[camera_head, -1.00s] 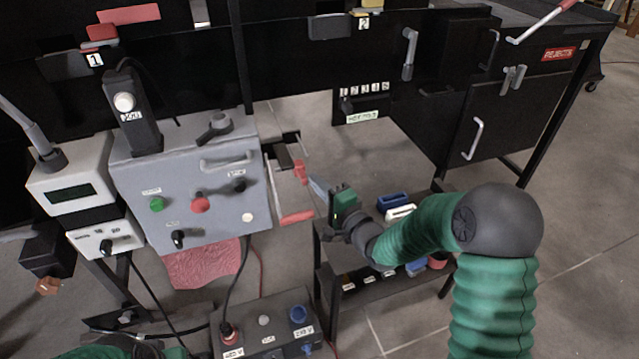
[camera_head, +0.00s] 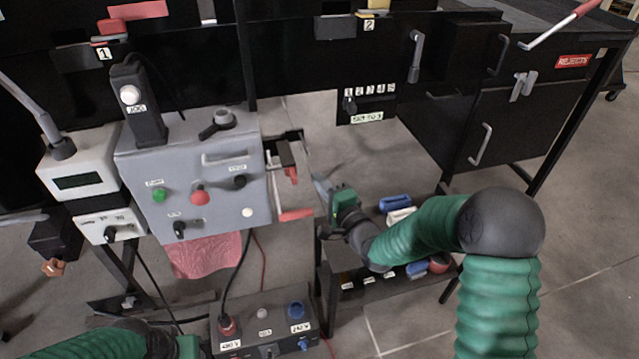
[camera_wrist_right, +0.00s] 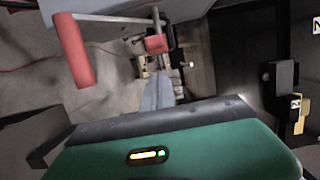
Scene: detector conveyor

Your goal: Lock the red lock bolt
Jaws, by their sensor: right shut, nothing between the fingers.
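A small red piece (camera_head: 293,174), apparently the red lock bolt, sits on the bracket at the right side of the grey control box (camera_head: 205,185). The right wrist view shows a red block (camera_wrist_right: 157,44) on a metal rod, just beyond the fingertips. A red bar handle (camera_head: 296,214) lies below it; in the right wrist view a red bar (camera_wrist_right: 72,48) is at upper left. My right gripper (camera_head: 318,186) is shut and empty, just right of the red piece, seemingly apart from it. Of my left gripper only the green body (camera_head: 188,346) shows at the bottom edge; its fingers are hidden.
A low black shelf (camera_head: 350,262) with blue, white and red items stands below my right forearm. A socket box (camera_head: 265,325) with cables is at the bottom. The black conveyor frame (camera_head: 180,65) runs behind. Open floor lies at right.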

